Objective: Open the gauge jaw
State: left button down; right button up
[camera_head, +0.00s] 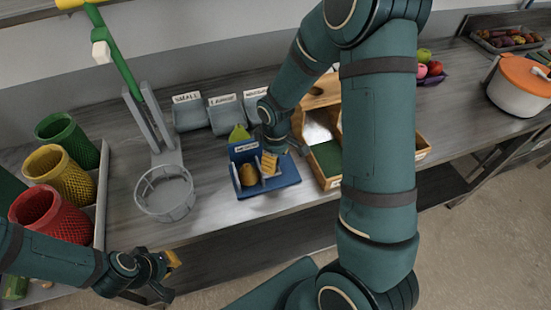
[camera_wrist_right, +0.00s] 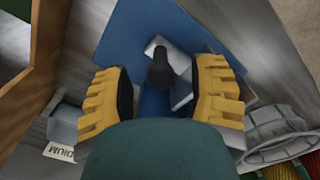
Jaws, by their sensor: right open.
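The gauge (camera_head: 284,180) is a blue base with a labelled blue upright plate at its back, on the table. A brownish-yellow fruit (camera_head: 247,175) stands in it beside a pale jaw plate. My right gripper (camera_head: 270,163) is over the right part of the gauge, pointing down. In the right wrist view, its yellow fingers are apart on either side of a dark round knob (camera_wrist_right: 160,68), with no visible contact. Grey jaw pieces (camera_wrist_right: 181,94) show partly behind the fingers. My left gripper (camera_head: 158,272) is low at the table's front edge, away from the gauge; its opening is unclear.
Left of the gauge are a wire basket (camera_head: 166,194) on a grey stand and green, yellow and red mesh baskets (camera_head: 62,172). A wooden compartment box (camera_head: 326,172) is close on the right.

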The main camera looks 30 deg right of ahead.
grip_shut()
jog(key=shift+s+d, duration=0.25)
jog(key=shift+d, duration=0.7)
jog(key=shift+s+d, duration=0.25)
jog(key=shift+d, duration=0.65)
grip_release()
jog(key=shift+f, duration=0.1)
jog(key=shift+a, duration=0.1)
notch_tip(320, 180, up, 12)
